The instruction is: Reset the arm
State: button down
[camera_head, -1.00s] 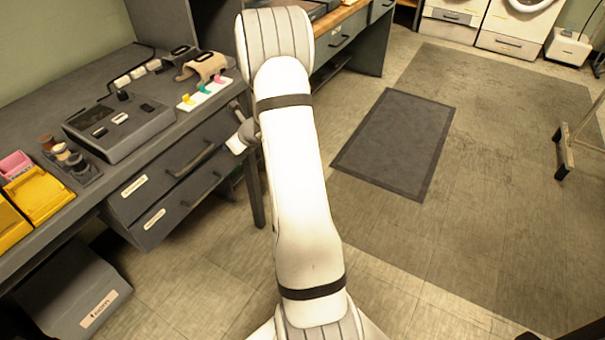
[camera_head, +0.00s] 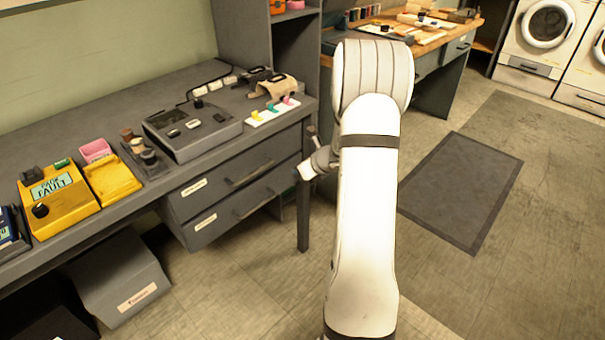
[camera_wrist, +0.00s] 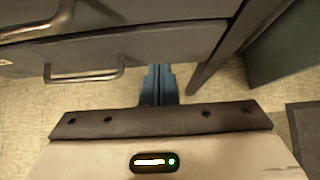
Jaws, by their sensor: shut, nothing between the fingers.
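My arm (camera_head: 368,210) is white with dark bands and rises through the middle right of the head view. My gripper (camera_wrist: 159,85) shows in the wrist view as two blue fingers lying together, shut and empty. They point at the floor beside the grey drawers. The arm hides part of the desk's right side and floor in the head view.
A grey desk with two drawers (camera_head: 235,185) stands left of my arm. It carries a grey instrument box (camera_head: 192,130), a yellow meter (camera_head: 58,198) and a yellow tray (camera_head: 112,180). A grey bin (camera_head: 120,280) stands below. A dark mat (camera_head: 460,190) lies on open floor at right.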

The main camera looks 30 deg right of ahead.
jog(key=p+v, duration=0.2)
jog(key=v, duration=0.7)
jog(key=s+a+r+n+g+y+p, duration=0.1)
jog(key=s+a+r+n+p, duration=0.2)
jog(key=a+r+n, duration=0.25)
jog(key=s+a+r+n+g+p, duration=0.2)
jog(key=a+r+n+p, duration=0.1)
jog(key=a+r+n, duration=0.3)
jog(key=s+a+r+n+g+y+p, duration=0.1)
jog(key=s+a+r+n+p, duration=0.25)
jog(key=a+r, duration=0.35)
jog(key=s+a+r+n+g+h+p, duration=0.1)
jog(key=s+a+r+n+h+p, duration=0.1)
jog(key=s+r+n+p, duration=0.2)
jog(key=s+a+r+n+g+h+p, duration=0.1)
jog(key=s+a+r+n+h+p, duration=0.1)
jog(key=s+r+n+p, duration=0.3)
jog(key=s+r+n+h, duration=0.1)
jog(key=s+r+n, duration=0.3)
jog(key=s+n, duration=0.2)
jog(key=shift+s+n+g, duration=0.3)
jog(key=shift+s+n, duration=0.1)
jog(key=shift+n, duration=0.8)
jog(key=shift+r, duration=0.1)
